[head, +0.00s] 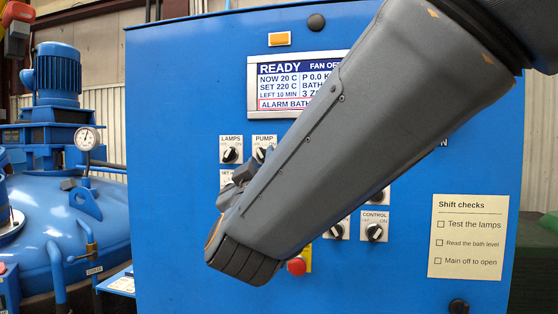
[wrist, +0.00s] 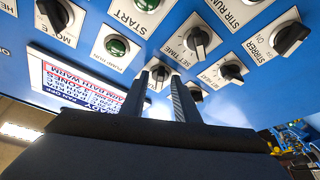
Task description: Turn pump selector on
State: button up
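The pump selector (head: 261,155) is a black knob on a white plate marked PUMP, right of the LAMPS selector on the blue panel. My gripper (head: 232,190) reaches toward the panel at the lower left of the plate in that picture. In the wrist view the two fingers of my gripper (wrist: 159,77) stand apart and point at the panel. A pale plate shows between their tips, with its knob hard to make out. I cannot tell whether the fingers touch anything.
The LAMPS selector (head: 230,155) is close beside. A display (head: 290,85) reads READY. The wrist view shows a SET HEAT knob (wrist: 232,70), a STIRRER knob (wrist: 290,38) and a green PUMP RUN lamp (wrist: 117,46). A red button (head: 297,265) and CONTROL knob (head: 374,232) sit lower.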

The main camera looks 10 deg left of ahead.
grip_shut()
jog(key=shift+f+m, duration=0.1)
jog(key=shift+m, duration=0.2)
jog(key=m+h+b, duration=0.1)
jog(key=m+b, duration=0.2)
jog(key=shift+a+f+m+t+h, duration=0.2)
jog(key=shift+m+t+h, duration=0.1)
jog(key=shift+t+h, duration=0.1)
jog(key=m+h+b, duration=0.2)
jog(key=m, duration=0.2)
jog(key=shift+w+a, duration=0.1)
jog(key=shift+a, duration=0.05)
jog(key=shift+a+r+m+g+h+b, duration=0.1)
jog(key=shift+m+g+h+b, duration=0.15)
jog(key=shift+m+h+b, duration=0.9)
jog(key=shift+a+r+m+g+h+b, duration=0.1)
jog(key=shift+m+g+h+b, duration=0.25)
jog(key=shift+m, duration=1.55)
jog(key=shift+a+m+g+h+b, duration=0.1)
jog(key=shift+m+h+b, duration=0.7)
jog(key=shift+m, duration=0.75)
